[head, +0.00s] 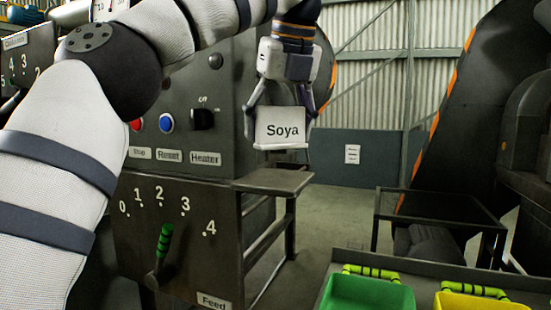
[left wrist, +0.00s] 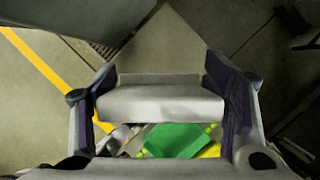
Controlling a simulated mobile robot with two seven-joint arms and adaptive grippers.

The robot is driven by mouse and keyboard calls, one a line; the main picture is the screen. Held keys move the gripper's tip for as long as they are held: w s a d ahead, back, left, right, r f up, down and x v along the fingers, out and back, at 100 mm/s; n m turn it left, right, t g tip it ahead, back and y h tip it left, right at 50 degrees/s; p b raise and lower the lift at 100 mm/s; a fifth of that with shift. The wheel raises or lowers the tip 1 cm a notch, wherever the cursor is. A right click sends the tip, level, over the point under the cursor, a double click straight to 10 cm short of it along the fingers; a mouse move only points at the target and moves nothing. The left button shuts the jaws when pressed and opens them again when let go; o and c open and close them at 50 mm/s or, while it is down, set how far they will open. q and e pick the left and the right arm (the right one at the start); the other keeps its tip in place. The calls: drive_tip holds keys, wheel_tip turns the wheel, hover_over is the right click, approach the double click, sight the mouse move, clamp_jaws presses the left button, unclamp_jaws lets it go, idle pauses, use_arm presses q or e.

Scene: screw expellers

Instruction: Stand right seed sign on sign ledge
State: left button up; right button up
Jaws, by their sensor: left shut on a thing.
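A white seed sign (head: 281,128) reading "Soya" is held upright between the two fingers of my left gripper (head: 279,115). In the left wrist view, my left gripper (left wrist: 161,92) is shut on the sign (left wrist: 160,105) at its two sides. The sign ledge (head: 273,181) is a small grey shelf on the side of the dark machine, below the sign in the head view. A visible gap separates the sign's foot from the ledge in the head view. A grey diamond-cornered plate, likely the ledge (left wrist: 165,45), shows beyond the sign in the left wrist view. My right gripper is not in view.
The dark control panel (head: 190,90) with buttons stands left of the ledge, above a green-handled lever (head: 164,242). A green bin (head: 367,294) and a yellow bin (head: 478,301) are at the lower right. A dark metal stand (head: 437,208) is behind them.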

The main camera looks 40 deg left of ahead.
use_arm(q)
drive_tip(key=shift+w+a+f, duration=0.2)
drive_tip(key=shift+a+f, duration=0.15)
drive_tip(key=shift+f, duration=0.1)
drive_tip(key=shift+w+a+f, duration=0.15)
drive_tip(key=shift+a+f, duration=0.2)
drive_tip(key=shift+f, duration=0.1)
drive_tip(key=x, duration=0.4)
drive_tip(key=shift+s+d+f, duration=0.1)
drive_tip(key=shift+d, duration=0.25)
drive_tip(key=o, duration=0.7)
drive_tip(key=shift+d, duration=0.1)
drive_tip(key=v, duration=0.7)
drive_tip(key=shift+s+r, duration=0.1)
drive_tip(key=shift+r, duration=0.1)
